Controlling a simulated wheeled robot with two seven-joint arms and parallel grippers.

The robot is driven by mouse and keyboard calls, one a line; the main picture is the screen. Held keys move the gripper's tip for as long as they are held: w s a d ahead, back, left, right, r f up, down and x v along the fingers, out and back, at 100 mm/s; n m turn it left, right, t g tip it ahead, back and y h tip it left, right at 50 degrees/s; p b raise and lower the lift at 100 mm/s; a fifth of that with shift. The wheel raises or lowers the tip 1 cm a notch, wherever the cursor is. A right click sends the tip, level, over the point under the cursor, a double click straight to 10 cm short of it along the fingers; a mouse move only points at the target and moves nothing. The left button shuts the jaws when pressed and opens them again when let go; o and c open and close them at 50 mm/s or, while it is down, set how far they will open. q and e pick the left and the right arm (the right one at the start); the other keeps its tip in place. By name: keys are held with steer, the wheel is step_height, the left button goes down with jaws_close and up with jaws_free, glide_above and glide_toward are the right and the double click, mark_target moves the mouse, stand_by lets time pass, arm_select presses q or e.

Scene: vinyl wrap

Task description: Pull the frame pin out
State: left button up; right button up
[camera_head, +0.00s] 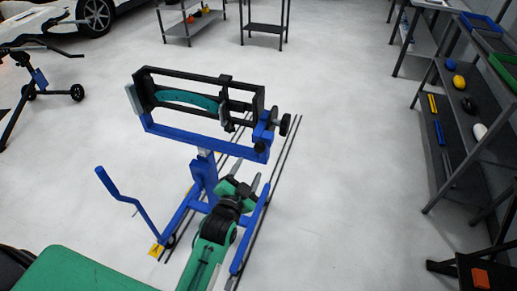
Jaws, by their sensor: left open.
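A blue wheeled stand (200,180) carries a black rectangular frame (205,80) with a teal curved part (188,99) inside it. At the frame's right end are a grey piece and a black knob (285,124). I cannot tell for sure which small part is the frame pin. My left gripper (248,175) is open and empty, below the frame's right end and in front of the stand's column, apart from the knob. My right gripper is not in view.
The stand has a blue handle (125,200) at its left and long base legs on the floor. A shelf rack (465,125) with tools stands at the right. Clear floor (345,160) lies between the stand and the rack. A white car (60,15) is at the back left.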

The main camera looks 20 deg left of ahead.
mark_target(258, 150)
arm_select(q)
steer(key=w+p, duration=0.1)
steer(key=w, duration=0.8)
steer(key=shift+w+d, duration=0.15)
